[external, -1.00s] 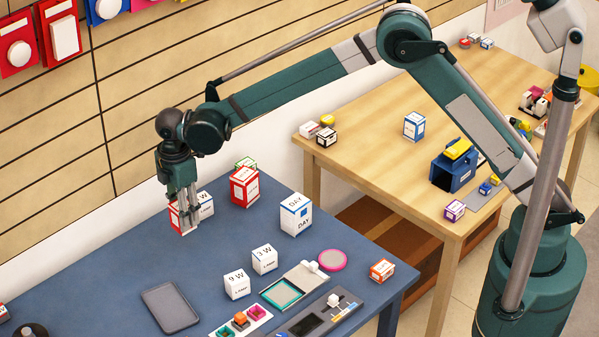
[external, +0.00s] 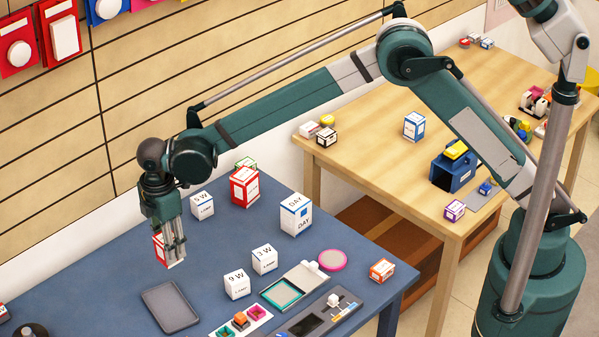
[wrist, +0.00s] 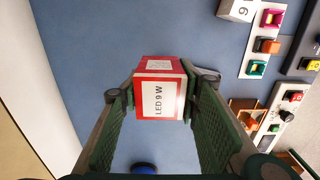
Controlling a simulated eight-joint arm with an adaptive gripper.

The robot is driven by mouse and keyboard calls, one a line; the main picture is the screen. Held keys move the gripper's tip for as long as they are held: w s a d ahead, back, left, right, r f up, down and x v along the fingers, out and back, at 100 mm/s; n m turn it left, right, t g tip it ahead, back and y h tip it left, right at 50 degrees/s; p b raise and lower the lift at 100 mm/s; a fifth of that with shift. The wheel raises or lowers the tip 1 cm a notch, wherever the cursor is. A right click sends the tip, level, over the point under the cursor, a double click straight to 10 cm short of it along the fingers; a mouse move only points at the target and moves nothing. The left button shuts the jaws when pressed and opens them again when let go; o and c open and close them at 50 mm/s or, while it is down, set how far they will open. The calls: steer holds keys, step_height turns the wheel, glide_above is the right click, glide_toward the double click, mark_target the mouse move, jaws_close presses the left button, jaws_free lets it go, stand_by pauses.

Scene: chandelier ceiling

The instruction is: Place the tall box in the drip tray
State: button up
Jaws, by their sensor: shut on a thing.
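My gripper (external: 173,240) is shut on a red and white tall box (external: 161,247), held above the blue table at the left. In the wrist view the box (wrist: 159,93) sits between the two green finger pads, its white label reading "LED 9 W". In the external view the fingers hide part of it. The drip tray appears to be the flat dark grey tray (external: 170,307) with a raised rim, lying empty on the table in front of and below the gripper. I cannot see it clearly in the wrist view.
White boxes (external: 237,284) marked with watts, a white-blue "DAY" box (external: 295,214) and a red-white box (external: 244,187) stand right of the gripper. A white holder with coloured cubes (external: 240,320) lies right of the tray. The blue table (external: 100,290) is clear left of the tray.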

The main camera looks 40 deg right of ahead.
steer(key=s+a, duration=0.6)
steer(key=a, duration=0.1)
steer(key=shift+r, duration=0.2)
steer(key=shift+s, duration=0.1)
glide_above(170, 308)
steer(key=shift+f+b, duration=0.45)
steer(key=shift+f, duration=2.7)
steer(key=shift+f, duration=1.85)
steer(key=shift+f, duration=0.1)
steer(key=o, duration=0.5)
steer(key=shift+f+b, duration=0.1)
steer(key=shift+b, duration=0.2)
steer(key=shift+c, duration=0.2)
steer(key=o, duration=0.5)
steer(key=shift+c, duration=0.2)
